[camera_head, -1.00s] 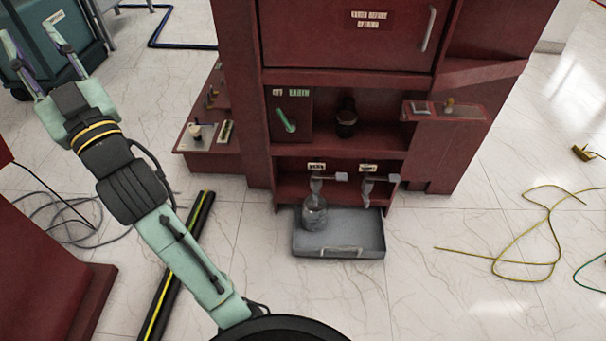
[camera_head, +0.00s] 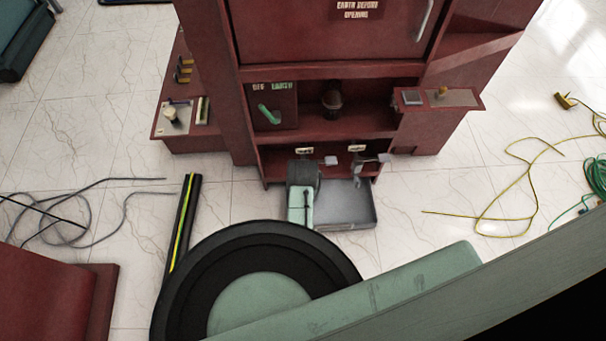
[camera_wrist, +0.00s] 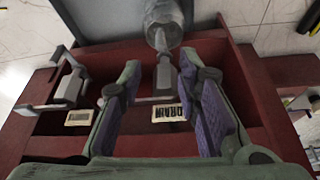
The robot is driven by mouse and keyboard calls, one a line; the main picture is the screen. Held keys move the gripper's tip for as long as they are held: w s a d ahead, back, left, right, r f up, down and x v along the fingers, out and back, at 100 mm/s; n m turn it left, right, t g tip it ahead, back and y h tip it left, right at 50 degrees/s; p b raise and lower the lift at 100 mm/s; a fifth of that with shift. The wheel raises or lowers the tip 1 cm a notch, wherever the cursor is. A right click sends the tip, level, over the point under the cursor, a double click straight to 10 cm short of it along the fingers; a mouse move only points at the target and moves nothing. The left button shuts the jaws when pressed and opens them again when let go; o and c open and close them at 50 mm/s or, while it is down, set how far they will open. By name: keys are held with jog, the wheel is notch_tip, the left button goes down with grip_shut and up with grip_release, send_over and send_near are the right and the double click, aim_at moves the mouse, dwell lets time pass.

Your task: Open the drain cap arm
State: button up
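The drain valve, with its grey spout (camera_wrist: 163,74), sits behind the "DRAIN" label (camera_wrist: 168,113) in the wrist view. A flat grey arm end (camera_head: 330,160) juts out beside it in the head view. My gripper (camera_wrist: 158,68) is open, with one purple-padded finger on each side of the grey spout and a gap visible around it. In the head view my wrist hides most of the drain valve and the fingertips. I cannot tell whether the cap arm is moved from its closed position.
A glass jar (camera_wrist: 164,20) stands under the drain spout, in the grey tray (camera_head: 348,205). A second valve (camera_wrist: 68,88) is at the left in the wrist view. Red cabinet walls enclose the recess. Cables (camera_head: 515,190) lie on the floor at the right.

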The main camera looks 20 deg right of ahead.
jog(key=x, duration=1)
jog(key=shift+d+b, duration=0.1)
jog(key=shift+b, duration=0.25)
jog(key=shift+c, duration=0.2)
grip_shut()
